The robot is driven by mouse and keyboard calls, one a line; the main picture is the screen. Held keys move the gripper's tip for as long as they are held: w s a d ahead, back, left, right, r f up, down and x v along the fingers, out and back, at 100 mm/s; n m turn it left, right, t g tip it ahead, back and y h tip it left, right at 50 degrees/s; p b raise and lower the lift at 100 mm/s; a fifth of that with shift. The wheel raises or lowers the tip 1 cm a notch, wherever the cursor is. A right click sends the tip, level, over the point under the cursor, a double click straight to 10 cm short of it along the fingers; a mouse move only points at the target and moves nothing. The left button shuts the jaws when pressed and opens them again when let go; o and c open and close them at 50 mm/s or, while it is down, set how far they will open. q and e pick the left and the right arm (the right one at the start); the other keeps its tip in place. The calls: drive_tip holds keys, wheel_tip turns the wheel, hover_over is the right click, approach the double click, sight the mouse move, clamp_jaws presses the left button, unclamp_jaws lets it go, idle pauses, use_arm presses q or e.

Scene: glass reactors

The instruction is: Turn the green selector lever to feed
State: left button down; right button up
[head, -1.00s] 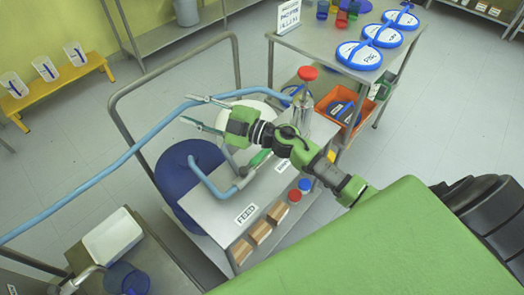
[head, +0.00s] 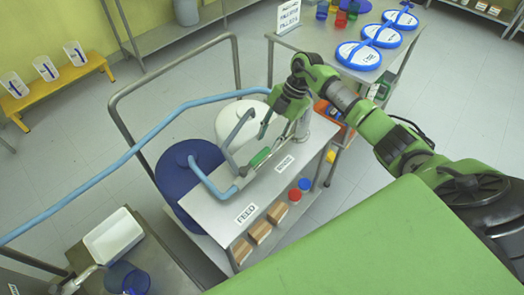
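The green selector lever (head: 259,157) sits on a grey valve on top of the steel stand (head: 215,212). Its handle points up and to the right in the head view, away from the FEED label (head: 246,214) and toward a second white label (head: 284,162). My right gripper (head: 275,131) hangs just above and to the right of the lever, fingers pointing down. It looks open and empty, apart from the lever, though one finger is partly hard to make out. My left gripper is not in view.
A blue hose (head: 130,155) runs into the valve from the left. A blue drum (head: 176,180) and a white drum (head: 228,118) stand behind the stand. Red and blue caps (head: 295,195) lie on its lower shelf. A table (head: 345,68) with blue-rimmed lids stands behind right.

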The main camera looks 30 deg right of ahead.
sight(261, 154)
drive_tip(key=shift+p+x, duration=0.5)
drive_tip(key=shift+x, duration=2.7)
clamp_jaws()
